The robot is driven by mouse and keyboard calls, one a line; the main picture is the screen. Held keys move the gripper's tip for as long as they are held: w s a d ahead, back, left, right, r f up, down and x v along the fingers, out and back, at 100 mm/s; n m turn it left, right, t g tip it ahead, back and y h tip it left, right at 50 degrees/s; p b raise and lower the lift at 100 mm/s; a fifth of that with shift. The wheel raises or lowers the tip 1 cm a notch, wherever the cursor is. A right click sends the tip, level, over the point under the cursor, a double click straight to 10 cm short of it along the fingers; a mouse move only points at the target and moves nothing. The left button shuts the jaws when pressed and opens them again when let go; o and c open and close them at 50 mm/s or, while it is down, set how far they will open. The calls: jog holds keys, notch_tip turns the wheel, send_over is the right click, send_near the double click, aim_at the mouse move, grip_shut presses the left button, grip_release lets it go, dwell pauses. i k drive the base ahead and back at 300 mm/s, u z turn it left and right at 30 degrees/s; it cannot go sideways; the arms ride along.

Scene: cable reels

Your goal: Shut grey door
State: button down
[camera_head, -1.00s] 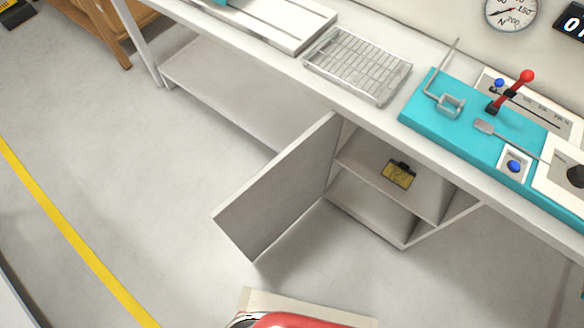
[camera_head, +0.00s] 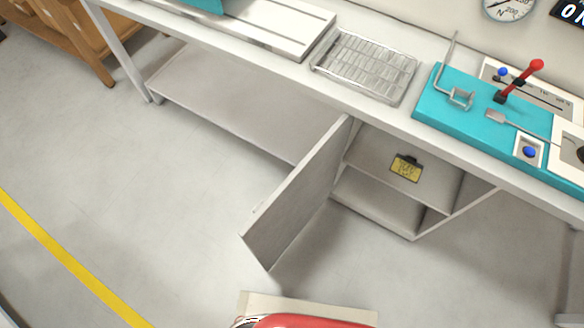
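The grey door (camera_head: 298,195) hangs wide open from a small cabinet under the long bench. It swings out to the left and toward me, hinged at the left side of the cabinet opening. The cabinet (camera_head: 385,210) shows its inside, with a shelf (camera_head: 430,185) and a yellow item with a black top (camera_head: 406,168) on that shelf. My gripper is not in view. Only a red and cream part of my own body shows at the bottom edge, apart from the door.
The bench top (camera_head: 400,112) carries a wire tray (camera_head: 365,65) and a teal fixture (camera_head: 490,120) with a red-knobbed lever (camera_head: 520,80). A wooden unit (camera_head: 80,40) stands at the back left. The floor left of the door is clear, crossed by a yellow line (camera_head: 70,262).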

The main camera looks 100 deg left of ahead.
aim_at(274, 228)
jog(key=u, duration=0.05)
jog(key=k, duration=1.85)
jog(key=u, duration=1.65)
jog(key=i, duration=0.5)
jog(key=u, duration=0.05)
